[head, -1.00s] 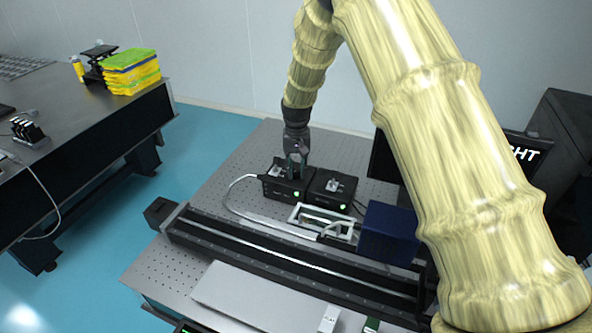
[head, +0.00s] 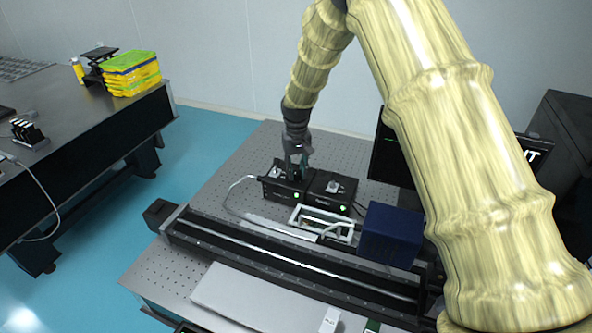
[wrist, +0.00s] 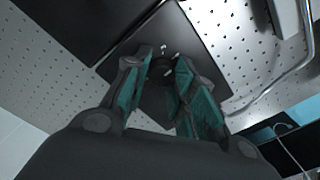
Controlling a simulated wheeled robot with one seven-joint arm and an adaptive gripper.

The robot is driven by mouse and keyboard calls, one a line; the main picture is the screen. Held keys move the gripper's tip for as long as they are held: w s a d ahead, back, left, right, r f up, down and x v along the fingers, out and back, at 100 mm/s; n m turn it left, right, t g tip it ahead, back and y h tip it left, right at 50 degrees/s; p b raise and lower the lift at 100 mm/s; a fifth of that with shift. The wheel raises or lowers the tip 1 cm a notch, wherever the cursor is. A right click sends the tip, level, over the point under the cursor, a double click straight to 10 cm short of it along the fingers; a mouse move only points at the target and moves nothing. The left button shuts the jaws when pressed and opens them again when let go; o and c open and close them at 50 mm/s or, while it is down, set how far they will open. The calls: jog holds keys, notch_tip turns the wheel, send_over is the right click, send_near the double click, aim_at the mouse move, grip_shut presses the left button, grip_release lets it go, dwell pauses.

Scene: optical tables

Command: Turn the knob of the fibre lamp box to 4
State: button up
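Two black boxes with green lights stand side by side on the perforated optical table. The left box (head: 281,192) has a pale cable curving away from its left side and is under my gripper; the right box (head: 331,190) has a knob on its top. My gripper (head: 297,172) points down at the left box's top. In the wrist view its two teal-lined fingers (wrist: 165,66) are apart, one on each side of a dark round knob (wrist: 164,69) with small white marks. Whether they touch the knob is unclear. The scale numbers cannot be read.
A pale metal frame (head: 322,224) and a dark blue block (head: 390,234) stand in front of the boxes. A long black rail (head: 290,262) crosses the table nearer me. A monitor (head: 393,160) stands to the right. Bare table (head: 240,160) lies left of the boxes.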

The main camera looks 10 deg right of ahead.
aim_at(297, 171)
jog(key=shift+o, duration=1.4)
notch_tip(297, 171, up, 12)
